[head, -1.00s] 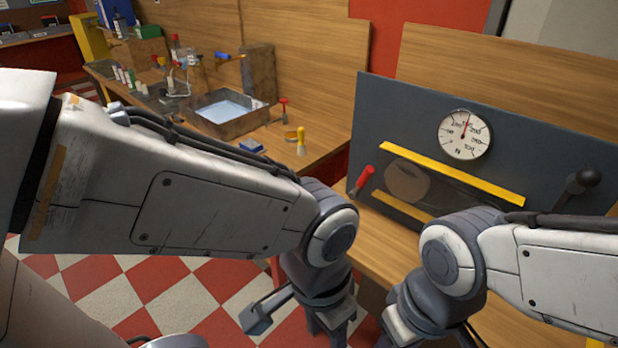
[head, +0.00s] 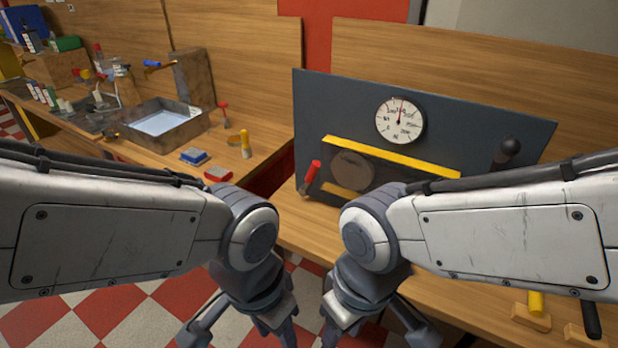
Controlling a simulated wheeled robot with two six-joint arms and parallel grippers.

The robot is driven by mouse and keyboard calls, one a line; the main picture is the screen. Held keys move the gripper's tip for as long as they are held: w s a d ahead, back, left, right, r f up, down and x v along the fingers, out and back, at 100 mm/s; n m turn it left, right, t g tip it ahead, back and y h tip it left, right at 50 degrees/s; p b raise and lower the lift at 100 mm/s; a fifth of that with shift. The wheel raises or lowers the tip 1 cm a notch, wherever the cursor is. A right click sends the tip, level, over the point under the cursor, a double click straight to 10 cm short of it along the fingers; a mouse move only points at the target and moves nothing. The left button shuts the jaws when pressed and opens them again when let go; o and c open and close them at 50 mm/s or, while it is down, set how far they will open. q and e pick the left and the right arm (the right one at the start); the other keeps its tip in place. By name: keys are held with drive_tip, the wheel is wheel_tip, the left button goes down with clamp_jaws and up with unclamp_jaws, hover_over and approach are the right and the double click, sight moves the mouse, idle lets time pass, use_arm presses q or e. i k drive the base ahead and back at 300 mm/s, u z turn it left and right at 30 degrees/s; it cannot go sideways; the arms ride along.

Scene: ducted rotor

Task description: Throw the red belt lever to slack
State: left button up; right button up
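The red belt lever (head: 311,174) stands at the left end of a dark panel (head: 310,110) on the bench, its red handle tilted up and to the right. Its lower mount is hard to make out. My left gripper (head: 240,335) hangs low at the bottom of the head view, in front of the bench and below the lever. Its fingers are spread and nothing shows between them. My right gripper (head: 376,335) hangs beside it, also spread and empty. Both grippers are apart from the lever, and their lowest parts reach the picture's bottom edge.
The panel carries a round dial gauge (head: 400,121), a yellow bar (head: 390,157) over a dark disc (head: 352,169), and a black-knobbed lever (head: 507,150) at right. A metal tray (head: 160,125) and small tools sit on the left bench. Bare wood lies before the panel.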

sight(313, 171)
drive_tip(key=k, duration=0.6)
drive_tip(key=u, duration=0.8)
drive_tip(key=i, duration=1.15)
drive_tip(key=z, duration=0.7)
drive_tip(key=i, duration=0.4)
drive_tip(key=z, duration=0.5)
